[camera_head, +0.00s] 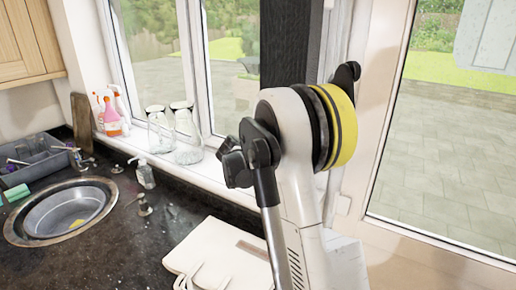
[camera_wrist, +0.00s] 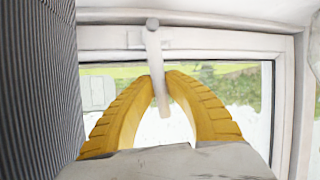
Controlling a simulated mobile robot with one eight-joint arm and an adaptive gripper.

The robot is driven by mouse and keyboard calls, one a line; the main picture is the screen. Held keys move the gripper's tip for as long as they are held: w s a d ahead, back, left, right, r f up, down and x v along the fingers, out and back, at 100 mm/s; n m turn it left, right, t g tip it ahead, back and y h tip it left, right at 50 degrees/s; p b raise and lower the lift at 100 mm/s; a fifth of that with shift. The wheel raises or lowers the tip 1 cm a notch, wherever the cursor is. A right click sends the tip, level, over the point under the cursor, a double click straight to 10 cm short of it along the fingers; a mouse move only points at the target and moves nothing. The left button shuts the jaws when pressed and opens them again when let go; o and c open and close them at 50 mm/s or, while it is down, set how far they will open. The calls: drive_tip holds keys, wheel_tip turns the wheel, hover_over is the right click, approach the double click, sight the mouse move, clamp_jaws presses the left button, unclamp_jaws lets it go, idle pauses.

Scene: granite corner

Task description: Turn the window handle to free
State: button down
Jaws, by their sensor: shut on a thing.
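The white window handle (camera_wrist: 153,50) shows in the wrist view. It hangs from a mount with a round grey knob on the white window frame (camera_wrist: 220,43) and points downward, tilted slightly. My gripper (camera_wrist: 162,84) has its two yellow ribbed fingers on either side of the handle, shut on its lower part. The handle's free end shows between the fingers. In the head view my arm hides the gripper and the handle.
A dark ribbed surface (camera_wrist: 40,80) stands close at the left of the wrist view.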

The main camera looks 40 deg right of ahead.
drive_tip(key=c, duration=1.4)
unclamp_jaws()
drive_tip(key=shift+a, duration=0.1)
drive_tip(key=v, duration=1.2)
